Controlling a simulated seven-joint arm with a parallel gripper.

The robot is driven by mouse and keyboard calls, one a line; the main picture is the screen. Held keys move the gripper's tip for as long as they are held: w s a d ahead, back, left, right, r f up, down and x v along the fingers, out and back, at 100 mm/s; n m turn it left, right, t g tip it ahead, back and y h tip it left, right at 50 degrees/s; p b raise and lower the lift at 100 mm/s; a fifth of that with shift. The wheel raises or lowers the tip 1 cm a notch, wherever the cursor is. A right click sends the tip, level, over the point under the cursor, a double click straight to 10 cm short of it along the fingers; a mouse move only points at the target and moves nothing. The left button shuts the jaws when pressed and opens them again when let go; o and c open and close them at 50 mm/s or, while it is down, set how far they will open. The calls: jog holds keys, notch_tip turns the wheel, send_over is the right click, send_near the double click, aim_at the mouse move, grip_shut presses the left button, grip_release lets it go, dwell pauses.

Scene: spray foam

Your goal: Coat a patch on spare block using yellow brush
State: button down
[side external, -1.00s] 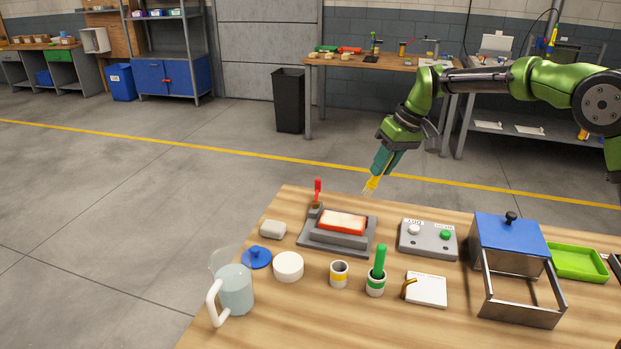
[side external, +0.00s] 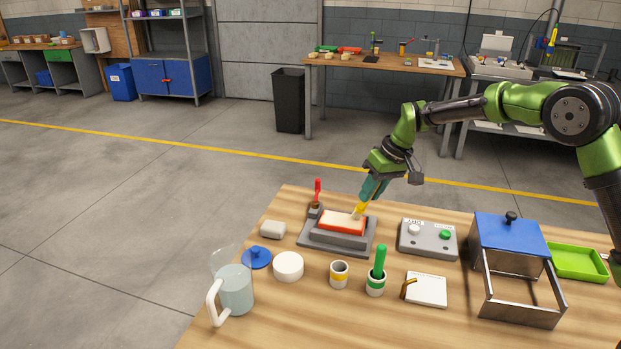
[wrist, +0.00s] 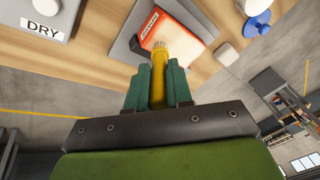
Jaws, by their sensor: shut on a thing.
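My gripper (side external: 372,188) is shut on the yellow brush (side external: 360,209), which points down and to the left. The brush also shows between the teal fingers in the wrist view (wrist: 159,70). Its bristle end is at the right part of a block (side external: 341,222) with a pale top and orange-red sides. I cannot tell whether the bristles touch the top. The block sits on a grey stepped base (side external: 337,240). In the wrist view, the block (wrist: 168,27) has a label on its edge, too small to read surely. No coat is clearly visible on it.
A red-handled brush (side external: 317,190) stands in a holder behind the block. A yellow-banded cup (side external: 339,275), a green brush (side external: 380,262) in a cup, a white tub (side external: 288,267) and a jug (side external: 232,290) stand in front. A grey button box (side external: 428,239) stands to the right.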

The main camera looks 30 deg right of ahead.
jog(key=shift+w+a, duration=0.6)
jog(key=v, duration=0.9)
jog(key=shift+s+d+f, duration=0.2)
jog(key=shift+s+d, duration=0.05)
dwell(0.3)
